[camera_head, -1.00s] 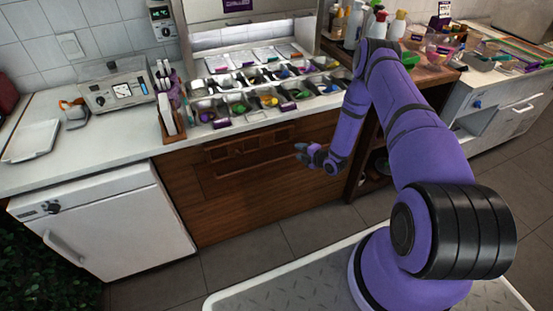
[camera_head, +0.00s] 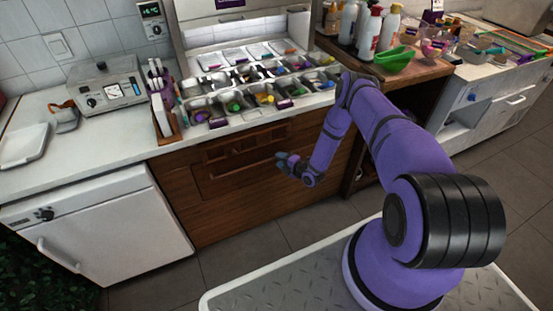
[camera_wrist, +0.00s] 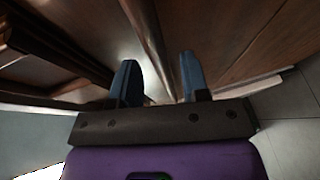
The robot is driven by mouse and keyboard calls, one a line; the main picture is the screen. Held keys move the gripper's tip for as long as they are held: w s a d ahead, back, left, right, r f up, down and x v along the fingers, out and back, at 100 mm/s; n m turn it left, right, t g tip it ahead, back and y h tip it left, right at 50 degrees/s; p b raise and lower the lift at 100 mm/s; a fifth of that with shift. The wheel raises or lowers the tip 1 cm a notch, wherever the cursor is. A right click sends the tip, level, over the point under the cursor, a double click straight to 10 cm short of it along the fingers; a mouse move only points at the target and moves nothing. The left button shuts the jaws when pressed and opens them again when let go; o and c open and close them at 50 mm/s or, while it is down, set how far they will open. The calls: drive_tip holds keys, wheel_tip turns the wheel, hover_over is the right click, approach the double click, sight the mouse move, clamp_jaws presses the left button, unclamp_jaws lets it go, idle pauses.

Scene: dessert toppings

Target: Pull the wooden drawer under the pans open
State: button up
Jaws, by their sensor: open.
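The wooden drawer (camera_head: 225,186) is in the brown cabinet front below the counter with the topping pans (camera_head: 240,100). It looks shut. A long horizontal wooden ledge or handle (camera_head: 238,171) runs across its front. My gripper (camera_head: 282,158) is near the right end of that ledge, close to the wood. In the wrist view my gripper (camera_wrist: 158,82) is open, with its two blue fingers apart. A dark wooden bar (camera_wrist: 146,35) runs down into the gap between the fingers. I cannot tell whether either finger touches it.
A white appliance door (camera_head: 100,230) stands left of the wooden front. Open shelving (camera_head: 365,175) is to the right, with a wooden top holding bottles and a green bowl (camera_head: 394,60). The tiled floor (camera_head: 240,262) before the drawer is clear.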

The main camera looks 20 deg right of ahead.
drive_tip(key=shift+x, duration=1.35)
clamp_jaws()
